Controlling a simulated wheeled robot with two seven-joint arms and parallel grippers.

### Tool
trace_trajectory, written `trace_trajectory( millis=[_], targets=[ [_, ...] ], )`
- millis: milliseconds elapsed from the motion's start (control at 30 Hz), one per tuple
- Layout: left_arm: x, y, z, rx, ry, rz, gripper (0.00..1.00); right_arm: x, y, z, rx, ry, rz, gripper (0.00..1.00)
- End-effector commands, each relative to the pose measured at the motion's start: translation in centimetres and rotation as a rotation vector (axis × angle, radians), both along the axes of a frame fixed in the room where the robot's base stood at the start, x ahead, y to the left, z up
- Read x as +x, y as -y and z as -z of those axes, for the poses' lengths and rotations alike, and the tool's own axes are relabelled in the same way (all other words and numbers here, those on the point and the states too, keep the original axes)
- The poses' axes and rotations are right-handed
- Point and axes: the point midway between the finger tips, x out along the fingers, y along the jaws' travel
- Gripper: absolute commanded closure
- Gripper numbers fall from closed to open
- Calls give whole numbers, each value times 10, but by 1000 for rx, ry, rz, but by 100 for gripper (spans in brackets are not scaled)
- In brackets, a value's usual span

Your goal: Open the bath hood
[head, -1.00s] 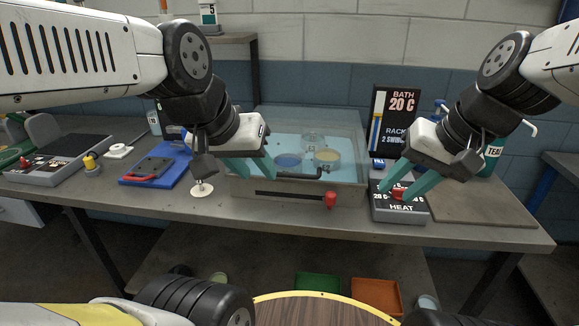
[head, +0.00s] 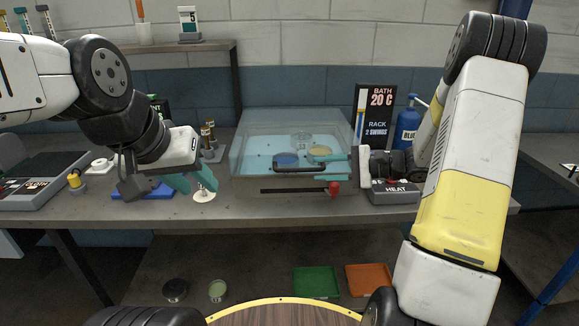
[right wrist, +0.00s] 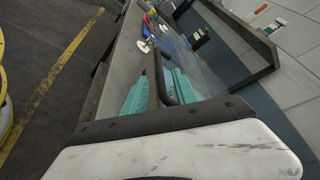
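The bath hood (head: 265,128) is a clear cover over the blue bath on the bench, and it looks closed. Its dark bar handle (head: 287,169) runs along the front; it also shows in the right wrist view (right wrist: 158,75). My right gripper (head: 322,168) comes in from the right with teal fingers apart, one above and one below the handle's right end. In the right wrist view the handle lies between the fingers (right wrist: 158,92); contact is unclear. My left gripper (head: 196,187) is open and empty, left of the bath near a white-based stand.
A red knob (head: 334,188) on a dark slot is below the handle. The heat box (head: 395,192) and the bath display (head: 375,115) are at right, by a blue bottle (head: 407,127). A blue tray (head: 142,191) lies left.

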Motion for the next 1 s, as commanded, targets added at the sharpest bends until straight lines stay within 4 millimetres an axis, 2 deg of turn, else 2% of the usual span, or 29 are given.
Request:
trace_trajectory(
  millis=[200,400,533,800,1000],
  targets=[
    [0,0,0,0,0,0,63,9,-34,7,0,-2,-7,66],
    [0,0,0,0,0,0,63,17,-59,13,-2,-1,-6,66],
    [0,0,0,0,0,0,63,20,-67,15,-2,-1,-5,66],
    [0,0,0,0,0,0,63,21,-68,15,-2,-1,-4,66],
    [0,0,0,0,0,0,63,21,-68,15,-2,-1,-4,100]
  ],
)
